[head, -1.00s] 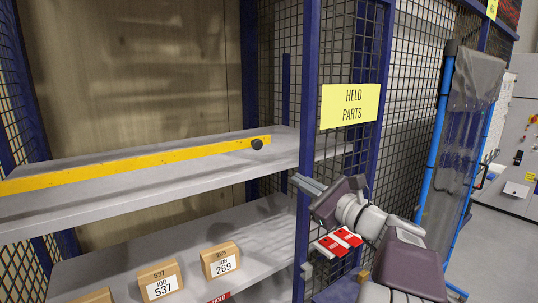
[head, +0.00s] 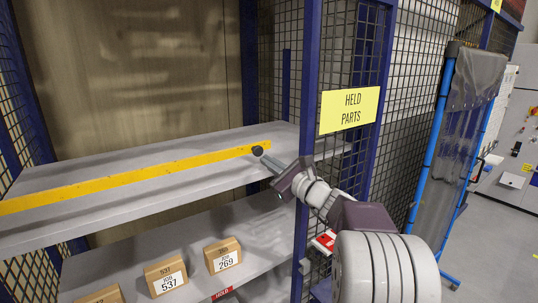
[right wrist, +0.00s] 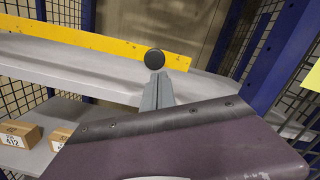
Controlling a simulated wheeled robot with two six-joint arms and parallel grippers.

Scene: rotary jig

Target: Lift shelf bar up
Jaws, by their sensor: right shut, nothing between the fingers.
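The yellow shelf bar (head: 140,176) runs across the upper shelf opening, with grey shelf surface showing above and below it. Its dark round knob (head: 258,151) is near its right end. In the right wrist view the bar (right wrist: 75,37) and the knob (right wrist: 154,59) show straight ahead. My right gripper (head: 265,160) is shut and empty, its fingertips at the knob from the lower right. In the right wrist view the fingers (right wrist: 158,88) are together just below the knob; I cannot tell whether they touch it. My left gripper is not in view.
The upper shelf (head: 200,190) is otherwise bare. Several labelled cardboard boxes stand on the lower shelf, one marked 269 (head: 224,256). A blue post (head: 306,110) with a yellow "HELD PARTS" sign (head: 349,110) and mesh panels stand close to my right arm.

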